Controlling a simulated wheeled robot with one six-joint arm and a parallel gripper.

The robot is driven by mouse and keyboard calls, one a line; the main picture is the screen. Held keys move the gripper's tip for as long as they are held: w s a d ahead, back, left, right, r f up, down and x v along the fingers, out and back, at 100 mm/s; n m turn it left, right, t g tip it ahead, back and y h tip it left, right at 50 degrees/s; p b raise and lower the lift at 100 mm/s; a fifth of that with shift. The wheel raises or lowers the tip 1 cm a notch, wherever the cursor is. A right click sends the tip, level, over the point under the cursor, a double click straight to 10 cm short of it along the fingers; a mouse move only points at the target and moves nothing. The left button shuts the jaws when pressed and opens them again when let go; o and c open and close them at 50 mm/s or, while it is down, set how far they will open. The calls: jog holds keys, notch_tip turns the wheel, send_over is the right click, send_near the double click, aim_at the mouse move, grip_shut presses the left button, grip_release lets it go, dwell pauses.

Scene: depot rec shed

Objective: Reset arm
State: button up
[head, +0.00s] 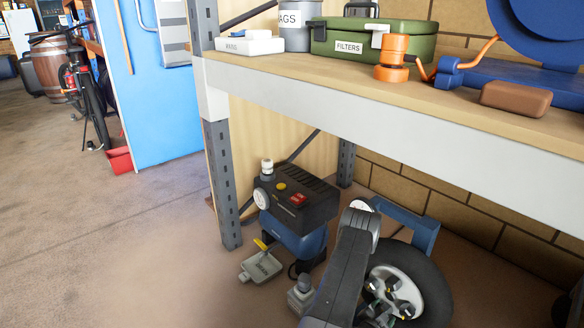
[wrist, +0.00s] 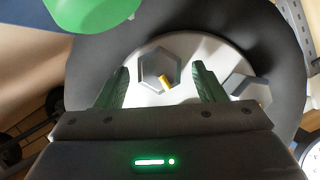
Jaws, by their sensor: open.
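My gripper (wrist: 160,86) is open in the wrist view, its two green fingers spread with nothing held between them. Beyond the fingers is a pale round face (wrist: 190,50) inside a wide dark ring. A grey hexagonal piece (wrist: 158,68) with a yellow mark shows between the fingertips; I cannot tell how far away it is. A second hexagonal piece (wrist: 247,90) shows at the right, partly hidden. In the head view my dark arm reaches down at the lower middle, in front of a black-tyred wheel (head: 432,283). I cannot make out the fingers there.
A workbench (head: 400,125) stands above, bearing a green filters case (head: 375,40) and a brown block (head: 515,98). A black and blue machine (head: 300,205) and a grey pedal box (head: 262,266) stand below. A green rounded thing (wrist: 92,12) shows at the wrist view's top left. Floor (head: 120,240) at left is clear.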

jog(key=shift+s+a+r+n+g+h+p, duration=0.2)
jog(key=shift+s+a+r+n+g+p, duration=0.15)
jog(key=shift+a+n, duration=0.25)
jog(key=shift+s+a+r+n+g+h+p, duration=0.2)
jog(key=shift+s+a+r+n+g, duration=0.05)
jog(key=shift+s+a+n, duration=0.25)
jog(key=shift+s+a+r+n+g+h+p, duration=0.25)
jog(key=shift+s+a+r+n+g, duration=0.1)
jog(key=shift+a+n, duration=0.25)
